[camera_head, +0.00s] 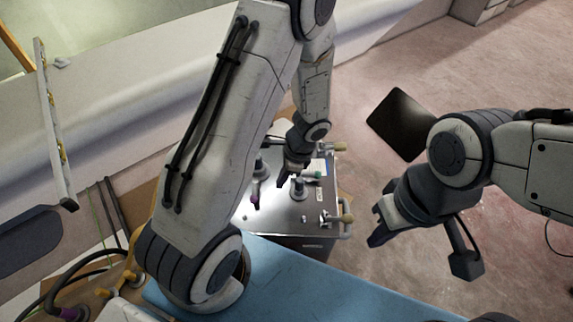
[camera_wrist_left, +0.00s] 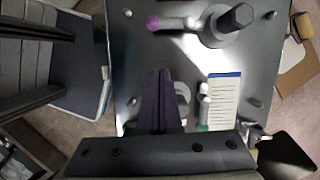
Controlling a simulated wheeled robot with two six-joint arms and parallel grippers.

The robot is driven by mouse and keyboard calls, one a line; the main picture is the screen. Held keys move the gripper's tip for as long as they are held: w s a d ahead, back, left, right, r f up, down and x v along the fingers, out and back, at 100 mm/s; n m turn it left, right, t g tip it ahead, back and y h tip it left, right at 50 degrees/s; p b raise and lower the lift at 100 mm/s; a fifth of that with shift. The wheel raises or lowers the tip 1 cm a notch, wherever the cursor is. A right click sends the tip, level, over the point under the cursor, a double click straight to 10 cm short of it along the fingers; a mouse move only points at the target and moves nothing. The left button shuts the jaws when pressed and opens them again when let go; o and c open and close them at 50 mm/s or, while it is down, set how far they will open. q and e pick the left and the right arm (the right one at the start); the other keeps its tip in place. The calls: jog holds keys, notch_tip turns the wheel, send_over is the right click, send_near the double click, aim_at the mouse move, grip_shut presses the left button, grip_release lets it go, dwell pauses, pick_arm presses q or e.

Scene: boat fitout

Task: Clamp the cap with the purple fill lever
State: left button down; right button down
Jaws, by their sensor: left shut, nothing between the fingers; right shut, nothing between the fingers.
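The purple fill lever (camera_head: 254,198) is on the metal box's top, left of my left gripper in the head view. In the left wrist view its purple knob (camera_wrist_left: 152,22) ends a pale bar reaching right to a round fitting with a dark cap (camera_wrist_left: 236,19). Whether the lever presses on the cap cannot be told. My left gripper (camera_head: 283,170) is shut and empty above the box; its dark fingers (camera_wrist_left: 160,82) show in the wrist view, apart from the lever. My right gripper (camera_head: 376,226) is shut and empty, right of the box.
The metal box (camera_head: 275,215) also carries a green-ended lever (camera_head: 313,174), a printed label (camera_wrist_left: 224,100) and tan-ended latches (camera_head: 338,218). A blue surface (camera_head: 300,285) lies in front. Hoses (camera_head: 85,270) run at the lower left.

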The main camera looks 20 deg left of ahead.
pick_arm(q)
jog(key=shift+p+v, duration=0.3)
jog(key=shift+v, duration=1.75)
jog(key=s+d+r+n+p, duration=0.1)
jog(key=s+d+r+p, duration=0.15)
jog(key=r, duration=0.25)
jog(key=s+d+r+n+t+h+p, duration=0.1)
jog(key=d+r, duration=0.2)
jog(key=r, duration=0.3)
jog(key=s+d+r+n+p, duration=0.1)
jog(key=s+d+r, duration=0.15)
jog(key=r, duration=0.25)
jog(key=s+d+r+n+h+p, duration=0.2)
jog(key=s+d+r, duration=0.3)
jog(key=s+r, duration=0.5)
jog(key=shift+s+d+n+h+p, duration=0.4)
jog(key=shift+h+p, duration=0.1)
jog(key=shift+p, duration=0.2)
jog(key=shift+r, duration=0.15)
